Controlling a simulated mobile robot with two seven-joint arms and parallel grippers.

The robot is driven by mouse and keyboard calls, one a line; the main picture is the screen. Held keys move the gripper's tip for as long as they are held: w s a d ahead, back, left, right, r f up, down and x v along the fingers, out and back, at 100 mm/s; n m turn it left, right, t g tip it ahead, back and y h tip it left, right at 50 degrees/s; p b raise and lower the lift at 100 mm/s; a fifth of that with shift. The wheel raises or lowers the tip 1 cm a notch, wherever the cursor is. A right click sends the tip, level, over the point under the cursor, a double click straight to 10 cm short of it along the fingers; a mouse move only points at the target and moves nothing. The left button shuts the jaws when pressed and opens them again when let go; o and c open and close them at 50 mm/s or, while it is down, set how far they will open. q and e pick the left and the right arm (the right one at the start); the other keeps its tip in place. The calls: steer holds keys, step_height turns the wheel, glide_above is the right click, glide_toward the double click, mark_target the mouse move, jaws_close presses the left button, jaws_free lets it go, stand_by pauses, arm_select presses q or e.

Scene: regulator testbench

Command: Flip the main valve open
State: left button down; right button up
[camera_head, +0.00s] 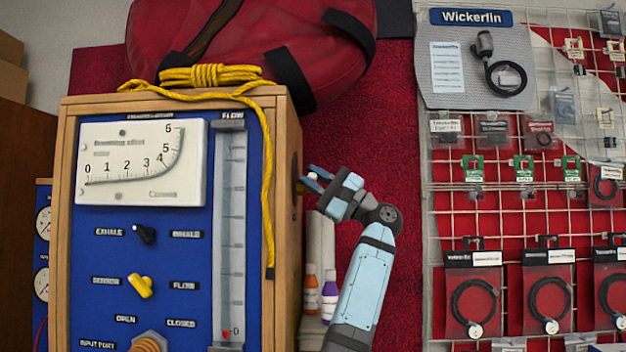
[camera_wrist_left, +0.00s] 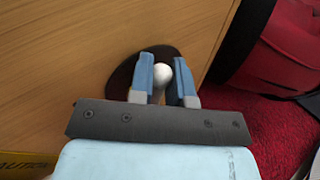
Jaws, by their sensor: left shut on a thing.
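The regulator testbench (camera_head: 190,245) is a wooden cabinet with a blue front panel at the left of the head view. In the left wrist view, a white round knob (camera_wrist_left: 162,73) stands at a dark oval patch (camera_wrist_left: 122,78) on its wooden side (camera_wrist_left: 65,75); I take it for the main valve's handle. My left gripper (camera_head: 312,180) is at the cabinet's right side, with its blue fingers (camera_wrist_left: 163,84) shut on the knob from both sides. My right gripper is not in view.
A yellow rope (camera_head: 212,76) lies on the cabinet and hangs down its front. A red bag (camera_head: 250,45) is behind. Small bottles (camera_head: 329,298) stand beside the cabinet, near my left arm. A wire rack with hanging packages (camera_head: 549,300) fills the right.

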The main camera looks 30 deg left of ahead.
arm_select(q)
steer(key=c, duration=1.1)
jaws_free()
steer(key=v, duration=1.4)
steer(key=shift+a+r, duration=0.1)
steer(key=shift+r, duration=0.05)
